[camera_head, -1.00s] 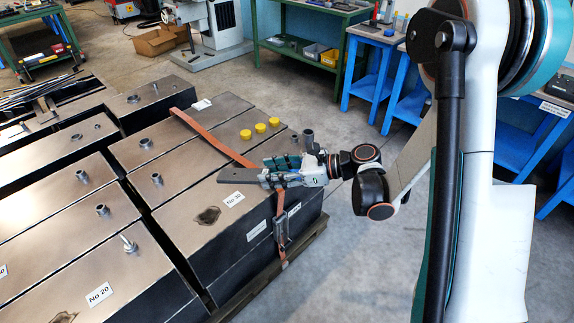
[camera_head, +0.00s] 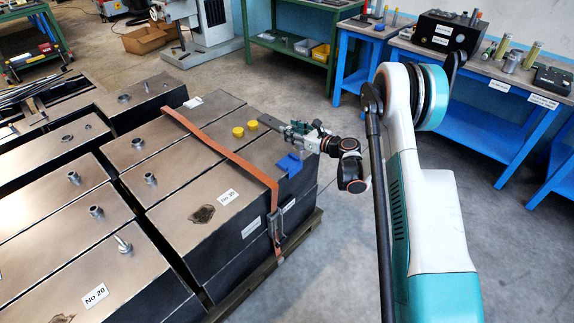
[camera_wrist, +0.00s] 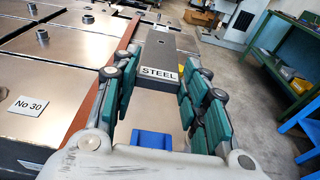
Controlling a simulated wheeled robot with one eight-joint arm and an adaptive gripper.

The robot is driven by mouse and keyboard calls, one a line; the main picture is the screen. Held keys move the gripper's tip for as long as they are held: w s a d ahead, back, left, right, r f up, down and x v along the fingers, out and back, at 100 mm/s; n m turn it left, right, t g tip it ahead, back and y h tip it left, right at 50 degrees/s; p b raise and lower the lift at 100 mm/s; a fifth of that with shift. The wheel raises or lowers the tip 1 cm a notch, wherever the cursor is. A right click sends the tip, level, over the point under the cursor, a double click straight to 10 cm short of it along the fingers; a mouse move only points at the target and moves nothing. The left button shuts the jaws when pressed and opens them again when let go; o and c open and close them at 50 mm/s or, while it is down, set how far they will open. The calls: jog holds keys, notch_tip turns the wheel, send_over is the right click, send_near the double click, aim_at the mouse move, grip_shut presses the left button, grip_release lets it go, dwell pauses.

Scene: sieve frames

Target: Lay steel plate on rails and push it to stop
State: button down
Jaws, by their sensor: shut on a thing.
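A dark steel plate (camera_head: 272,123), labelled STEEL in the wrist view (camera_wrist: 172,48), is held in my gripper (camera_head: 297,129). The teal finger pads stand on both sides of its near end in the wrist view, and its far end points away from my gripper. In the head view the plate is over the far right part of the metal box tops, behind a blue piece (camera_head: 289,164). The blue piece also shows below the plate in the wrist view (camera_wrist: 151,141). Whether the plate touches anything beneath it I cannot tell. I cannot make out rails or a stop.
Several pipe stubs (camera_head: 150,178) stick up. Blue workbenches (camera_head: 465,133) stand behind; open floor lies to the right.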

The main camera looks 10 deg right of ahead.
aim_at(292, 170)
notch_tip(292, 170, down, 17)
jog(key=b, duration=0.5)
jog(key=shift+r, duration=0.15)
jog(key=c, duration=0.9)
grip_release()
jog(key=shift+f, duration=0.25)
jog(key=shift+c, duration=0.2)
jog(key=shift+r, duration=0.2)
